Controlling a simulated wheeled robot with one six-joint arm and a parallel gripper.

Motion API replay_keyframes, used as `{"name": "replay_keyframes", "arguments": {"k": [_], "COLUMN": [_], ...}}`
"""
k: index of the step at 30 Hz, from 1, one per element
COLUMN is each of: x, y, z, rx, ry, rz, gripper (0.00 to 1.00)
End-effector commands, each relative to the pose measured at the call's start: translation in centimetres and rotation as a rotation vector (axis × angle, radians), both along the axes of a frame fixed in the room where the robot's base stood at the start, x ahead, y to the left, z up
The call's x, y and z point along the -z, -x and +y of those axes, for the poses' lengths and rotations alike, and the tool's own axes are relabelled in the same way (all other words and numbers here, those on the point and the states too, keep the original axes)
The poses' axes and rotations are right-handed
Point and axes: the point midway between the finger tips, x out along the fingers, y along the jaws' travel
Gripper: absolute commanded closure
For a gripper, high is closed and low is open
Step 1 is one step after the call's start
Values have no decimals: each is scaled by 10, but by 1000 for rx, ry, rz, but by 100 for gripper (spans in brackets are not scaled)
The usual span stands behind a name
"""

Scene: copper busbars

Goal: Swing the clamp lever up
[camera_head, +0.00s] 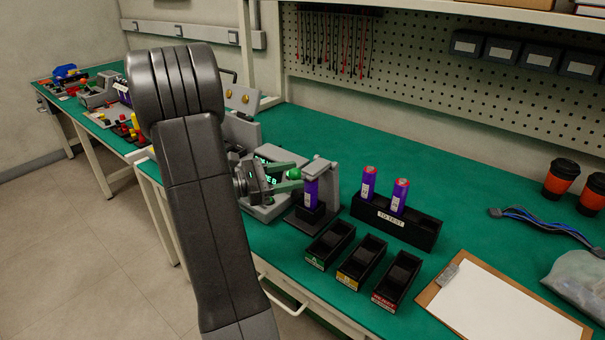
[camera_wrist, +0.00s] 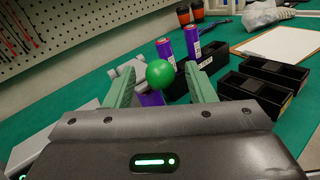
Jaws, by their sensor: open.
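The clamp lever's green ball knob (camera_wrist: 160,73) shows between the fingers of my gripper (camera_wrist: 160,88) in the wrist view. The fingers are open, with visible gaps on both sides of the knob. In the head view the knob (camera_head: 294,174) is at the fingertips of my gripper (camera_head: 289,180), in front of the grey clamp stand (camera_head: 328,180). A purple cell (camera_head: 311,193) stands upright in the stand, and part of it shows below the knob in the wrist view (camera_wrist: 150,99). The lever's shaft is mostly hidden.
Right of the stand, a black "TO TEST" rack (camera_head: 405,228) holds two purple cells with red tops. Three black trays (camera_head: 330,245) sit in front. A clipboard (camera_head: 500,305) lies at the right. Green bench is clear behind the rack.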

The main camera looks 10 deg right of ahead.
Motion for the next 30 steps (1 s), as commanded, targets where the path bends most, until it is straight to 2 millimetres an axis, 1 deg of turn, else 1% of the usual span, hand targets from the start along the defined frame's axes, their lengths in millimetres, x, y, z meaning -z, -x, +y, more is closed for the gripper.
{"name": "replay_keyframes", "arguments": {"k": [1, 3, 9, 20, 21, 23, 27, 28, 30], "x": [0, 0, 0, 0, 0, 0, 0, 0, 0], "y": [0, -1, -2, -2, -2, -2, -2, -2, -2], "z": [-9, -18, -34, -37, -37, -37, -37, -37, -37], "rx": [4, 3, 2, 0, 0, 0, 0, 0, 0], "ry": [-1, -1, -1, -1, -1, -1, -1, -1, -1], "rz": [0, 0, 0, 0, 0, 0, 0, 0, 0], "gripper": [50, 50, 50, 50, 58, 70, 97, 100, 100]}}
